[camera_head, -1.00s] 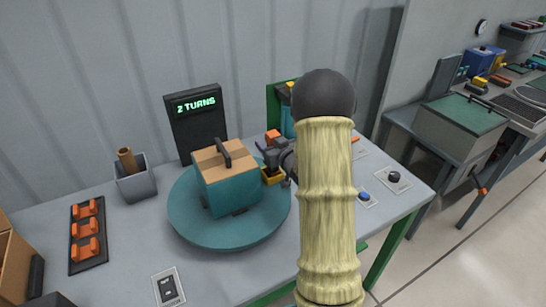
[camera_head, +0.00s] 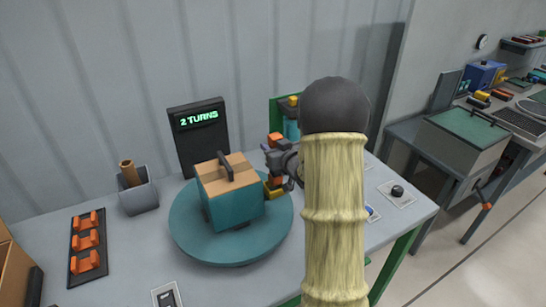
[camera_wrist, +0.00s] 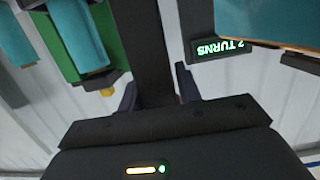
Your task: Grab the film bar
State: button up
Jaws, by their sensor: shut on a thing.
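My gripper (camera_head: 274,162) is to the right of the turntable, partly hidden behind my arm in the head view. In the wrist view my gripper (camera_wrist: 156,80) is shut around a dark upright bar, the film bar (camera_wrist: 153,40), which runs up out of that picture. In the head view the bar is mostly hidden by the gripper. Orange pieces show above the gripper (camera_head: 275,139) and below it, over a yellow block (camera_head: 273,190). A teal box (camera_head: 236,209) with a cardboard-coloured top and dark handle stands on the teal turntable (camera_head: 232,252).
A dark display (camera_head: 198,119) reading "2 TURNS" stands behind the turntable. A green frame (camera_head: 277,108) with a teal roll is behind my gripper. Round controls (camera_head: 398,192) are at right.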

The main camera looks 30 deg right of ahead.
notch_tip(320, 180, up, 6)
dwell(0.8)
